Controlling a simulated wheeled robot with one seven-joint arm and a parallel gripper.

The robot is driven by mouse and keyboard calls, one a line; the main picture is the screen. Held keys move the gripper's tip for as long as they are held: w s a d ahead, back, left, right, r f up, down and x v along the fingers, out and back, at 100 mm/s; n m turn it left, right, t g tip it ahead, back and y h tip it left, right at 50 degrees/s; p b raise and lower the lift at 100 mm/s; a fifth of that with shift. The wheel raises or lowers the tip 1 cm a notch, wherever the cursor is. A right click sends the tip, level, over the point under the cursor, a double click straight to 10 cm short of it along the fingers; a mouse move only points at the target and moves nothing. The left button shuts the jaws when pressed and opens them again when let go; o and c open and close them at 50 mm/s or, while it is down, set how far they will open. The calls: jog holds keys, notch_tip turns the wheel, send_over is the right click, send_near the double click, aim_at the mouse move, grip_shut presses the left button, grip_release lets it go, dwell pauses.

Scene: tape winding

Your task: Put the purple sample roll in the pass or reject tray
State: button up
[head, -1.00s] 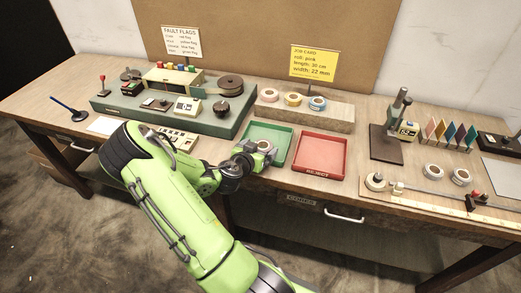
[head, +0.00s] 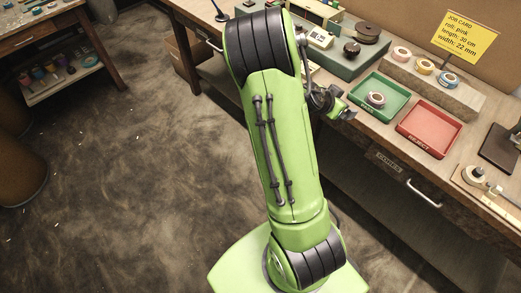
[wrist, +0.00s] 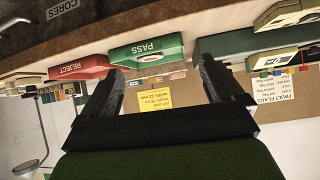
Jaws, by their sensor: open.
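The green PASS tray (head: 364,109) stands near the front of the bench and has a pale, pinkish-mauve roll (head: 378,99) lying in it. The red REJECT tray (head: 430,128) is to its right and looks empty. My gripper (head: 347,114) is just left of the front of the PASS tray, clear of the roll. In the wrist view my gripper (wrist: 160,68) has its fingers spread with nothing between them.
A wooden block (head: 435,85) behind the trays holds pink, yellow and blue rolls. A yellow job card (head: 467,36) stands behind it. A green-based winding device (head: 345,55) is to the left. The bench's front edge and drawer handle (head: 424,194) lie below the trays. Open floor is at left.

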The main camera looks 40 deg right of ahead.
jog(key=w+a+r+n+t+y, duration=0.15)
jog(key=a+r+n+y, duration=0.3)
jog(key=a, duration=0.75)
jog(key=a+r+n+t+y, duration=0.35)
jog(key=a+r, duration=0.25)
jog(key=a, duration=0.6)
jog(key=s+a+r+n+y, duration=0.2)
jog(key=s+a+r+n, duration=0.2)
jog(key=s+a+n, duration=0.5)
jog(key=s+a, duration=0.1)
jog(key=a, duration=0.1)
jog(key=shift+s+a+y, duration=0.3)
jog(key=shift+a, duration=0.05)
notch_tip(320, 180, up, 7)
jog(key=p, duration=0.7)
jog(key=shift+r, duration=0.15)
